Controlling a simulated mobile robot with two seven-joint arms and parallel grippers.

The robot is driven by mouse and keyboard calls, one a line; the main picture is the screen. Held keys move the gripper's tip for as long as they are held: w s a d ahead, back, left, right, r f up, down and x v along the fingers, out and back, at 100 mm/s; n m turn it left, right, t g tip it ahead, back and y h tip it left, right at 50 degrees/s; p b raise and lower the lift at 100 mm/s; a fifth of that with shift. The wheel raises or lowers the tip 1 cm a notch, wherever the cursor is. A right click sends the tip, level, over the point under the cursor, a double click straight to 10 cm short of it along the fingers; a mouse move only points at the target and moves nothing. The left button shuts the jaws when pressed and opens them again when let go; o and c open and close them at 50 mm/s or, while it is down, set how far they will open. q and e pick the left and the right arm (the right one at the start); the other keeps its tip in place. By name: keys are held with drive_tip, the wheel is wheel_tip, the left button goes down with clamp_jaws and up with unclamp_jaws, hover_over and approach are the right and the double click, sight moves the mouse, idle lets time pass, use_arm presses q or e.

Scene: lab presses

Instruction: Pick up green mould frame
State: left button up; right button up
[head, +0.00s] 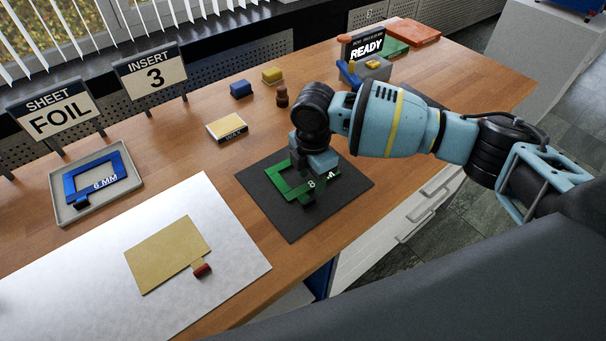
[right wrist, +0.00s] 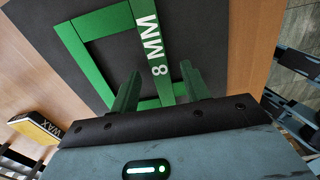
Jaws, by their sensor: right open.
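The green mould frame (head: 279,187) lies flat on a dark square mat (head: 295,225) near the front edge of the bench. It carries the white label "8 MM", which also shows on a bar of the frame in the right wrist view (right wrist: 148,40). My right gripper (head: 312,190) points down over the frame and hides part of it in the head view. In the right wrist view its two fingers (right wrist: 160,88) are apart, at the near end of the frame. I cannot tell whether they touch it. My left gripper is not in view.
A blue "6 MM" frame (head: 75,187) lies in a grey tray (head: 62,213) at left. A tan plate (head: 165,255) with a red tab lies on a metal sheet (head: 240,262). A WAX box (head: 226,126), small blocks and a READY sign (head: 362,47) stand farther back.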

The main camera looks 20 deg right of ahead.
sight(311, 184)
drive_tip(key=shift+f, duration=0.15)
clamp_jaws()
idle(0.4)
drive_tip(key=shift+r, duration=0.65)
wheel_tip(311, 184, up, 2)
drive_tip(key=shift+r, duration=0.15)
drive_tip(key=s+a, duration=0.3)
drive_tip(key=s, duration=0.1)
drive_tip(key=s+a+r, duration=0.1)
drive_tip(key=s+a, duration=0.3)
drive_tip(key=s+a+p, duration=0.1)
drive_tip(key=s+a, duration=0.2)
drive_tip(key=s, duration=0.1)
drive_tip(key=shift+s+a+r, duration=0.15)
drive_tip(key=shift+r, duration=0.05)
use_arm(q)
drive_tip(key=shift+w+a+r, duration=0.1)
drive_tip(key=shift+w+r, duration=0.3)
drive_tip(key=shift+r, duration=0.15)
